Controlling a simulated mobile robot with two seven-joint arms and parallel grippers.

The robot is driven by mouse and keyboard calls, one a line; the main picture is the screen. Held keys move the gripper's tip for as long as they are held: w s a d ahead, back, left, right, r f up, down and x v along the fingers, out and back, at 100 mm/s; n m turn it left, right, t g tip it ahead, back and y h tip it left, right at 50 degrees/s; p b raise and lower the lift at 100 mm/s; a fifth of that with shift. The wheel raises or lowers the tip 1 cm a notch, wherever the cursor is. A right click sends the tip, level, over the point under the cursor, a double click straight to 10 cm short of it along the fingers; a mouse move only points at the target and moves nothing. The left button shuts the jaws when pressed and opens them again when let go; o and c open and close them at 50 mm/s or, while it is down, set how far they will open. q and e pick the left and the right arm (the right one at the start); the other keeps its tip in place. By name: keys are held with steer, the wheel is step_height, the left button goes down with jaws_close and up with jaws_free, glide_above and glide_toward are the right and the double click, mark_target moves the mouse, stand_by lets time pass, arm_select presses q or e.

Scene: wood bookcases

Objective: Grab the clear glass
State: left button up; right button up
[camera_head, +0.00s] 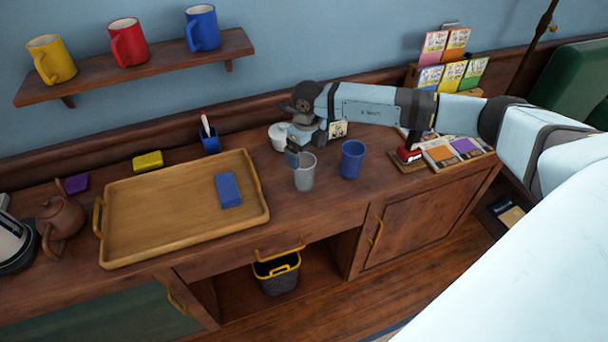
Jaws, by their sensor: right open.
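The clear glass (304,178), a greyish see-through tumbler, stands upright on the wooden cabinet top, right of the tray. My right gripper (299,150) comes in from the right and is just above and behind the glass's rim. It is open and holds nothing; one fingertip shows by the rim's left side. I cannot tell whether it touches the glass. My left gripper is not in view.
A blue cup (352,160) stands close to the right of the glass. A white round object (279,136) is behind the gripper. A wooden tray (130,250) with a blue block (228,189) lies to the left. A red stapler-like object (408,154) is farther right.

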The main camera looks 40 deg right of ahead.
mark_target(304, 173)
steer(key=f, duration=0.3)
steer(key=f+p, duration=0.1)
steer(key=f, duration=0.2)
steer(key=shift+a+f, duration=0.2)
steer(key=shift+f, duration=0.1)
steer(key=shift+s, duration=0.1)
steer(key=shift+c, duration=0.3)
steer(key=shift+r, duration=0.1)
steer(key=c, duration=1.1)
